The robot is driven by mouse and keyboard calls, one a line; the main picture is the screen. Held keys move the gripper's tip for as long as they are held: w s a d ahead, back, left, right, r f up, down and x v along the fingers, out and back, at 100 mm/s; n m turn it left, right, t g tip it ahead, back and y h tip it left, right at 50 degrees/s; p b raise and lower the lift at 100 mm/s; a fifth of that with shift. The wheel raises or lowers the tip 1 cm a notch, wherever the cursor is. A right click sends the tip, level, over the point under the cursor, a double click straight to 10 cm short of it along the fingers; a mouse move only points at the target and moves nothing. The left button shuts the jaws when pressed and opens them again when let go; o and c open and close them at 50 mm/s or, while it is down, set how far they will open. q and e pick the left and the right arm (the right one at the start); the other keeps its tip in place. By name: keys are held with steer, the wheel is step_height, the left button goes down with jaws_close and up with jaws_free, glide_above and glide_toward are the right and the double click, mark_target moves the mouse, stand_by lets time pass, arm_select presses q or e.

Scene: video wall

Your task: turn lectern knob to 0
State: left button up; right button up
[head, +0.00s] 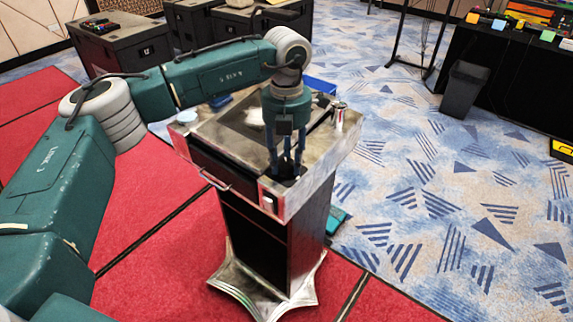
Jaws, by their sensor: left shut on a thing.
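The lectern (225,130) stands in the middle of the head view, with a metal-edged top, a dark body and a flared metal base. My left gripper (286,172) points down at the front right part of its top. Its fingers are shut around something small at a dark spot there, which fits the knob. The fingers hide the knob, so its pointer and marks cannot be read. My right gripper is not in view.
Dark cases (122,48) stand behind. A bin (464,88) and a black-draped table (510,65) are at right.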

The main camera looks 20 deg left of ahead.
mark_target(287, 163)
arm_select(q)
steer(key=n+b, duration=0.2)
steer(key=n, duration=0.2)
steer(key=shift+n+b, duration=0.3)
steer(key=shift+r+n+b, duration=0.1)
steer(key=shift+n+b, duration=0.65)
steer(key=shift+n, duration=1.15)
steer(key=shift+w, duration=0.1)
steer(key=o, duration=1.2)
steer(key=shift+c, duration=0.2)
step_height(287, 163, up, 12)
